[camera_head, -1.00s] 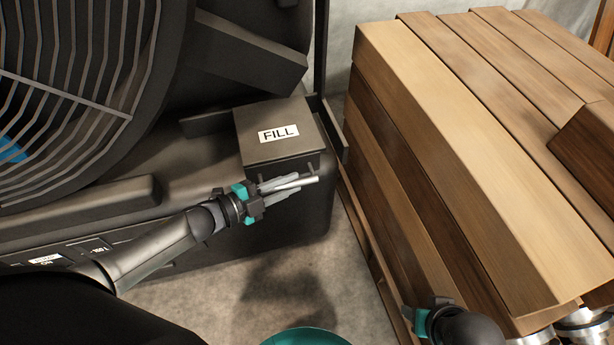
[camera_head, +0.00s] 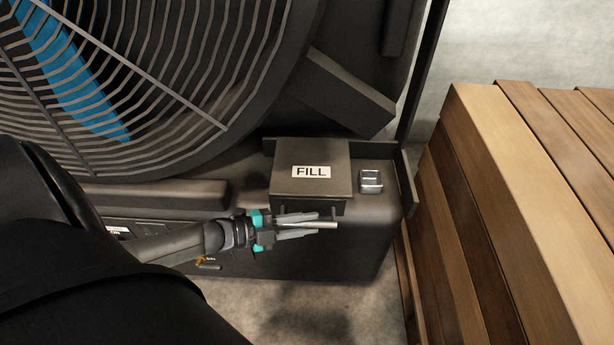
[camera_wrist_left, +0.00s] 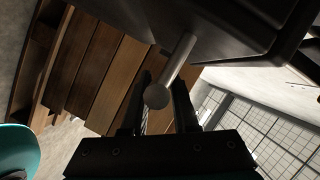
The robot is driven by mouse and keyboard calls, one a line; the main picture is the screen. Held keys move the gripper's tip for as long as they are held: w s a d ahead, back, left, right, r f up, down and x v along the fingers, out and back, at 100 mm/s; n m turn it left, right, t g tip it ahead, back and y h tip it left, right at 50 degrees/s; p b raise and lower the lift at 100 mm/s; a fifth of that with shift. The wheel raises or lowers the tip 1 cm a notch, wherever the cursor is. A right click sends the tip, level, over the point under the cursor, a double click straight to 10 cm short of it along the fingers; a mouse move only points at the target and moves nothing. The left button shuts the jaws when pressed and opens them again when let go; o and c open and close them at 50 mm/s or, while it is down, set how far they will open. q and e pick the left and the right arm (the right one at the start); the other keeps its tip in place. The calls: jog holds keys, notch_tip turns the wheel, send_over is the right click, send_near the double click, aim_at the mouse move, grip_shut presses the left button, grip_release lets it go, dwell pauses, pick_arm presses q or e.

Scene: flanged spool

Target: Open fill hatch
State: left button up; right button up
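The fill hatch is a dark, box-shaped lid (camera_head: 312,172) with a white FILL label, lying closed on top of the dark machine body (camera_head: 365,235). A pale metal bar handle (camera_head: 328,225) runs along its front below the lid. My left gripper (camera_head: 312,225) is at the hatch's front, with its fingers above and below the bar. In the left wrist view the bar's round end (camera_wrist_left: 157,96) sits between the two fingers and fills the narrow gap, so the gripper looks shut on it. The contact faces are hidden. My right gripper is out of view.
A large round fan grille (camera_head: 130,80) rises behind and left of the hatch. A small silver block (camera_head: 371,181) sits just right of the lid, beside a dark upright flange (camera_head: 406,180). Stacked wooden planks (camera_head: 530,190) stand close on the right. Bare floor (camera_head: 260,300) lies in front.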

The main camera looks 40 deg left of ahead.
pick_arm(q)
jog(key=o, duration=0.3)
jog(key=shift+o, duration=0.2)
jog(key=shift+s+a, duration=0.1)
jog(key=shift+s, duration=0.05)
jog(key=p+v, duration=0.3)
jog(key=v, duration=1.2)
jog(key=shift+p, duration=0.4)
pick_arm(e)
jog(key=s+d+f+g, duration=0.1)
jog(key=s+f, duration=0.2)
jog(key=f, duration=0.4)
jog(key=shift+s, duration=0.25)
pick_arm(q)
jog(key=shift+f, duration=0.1)
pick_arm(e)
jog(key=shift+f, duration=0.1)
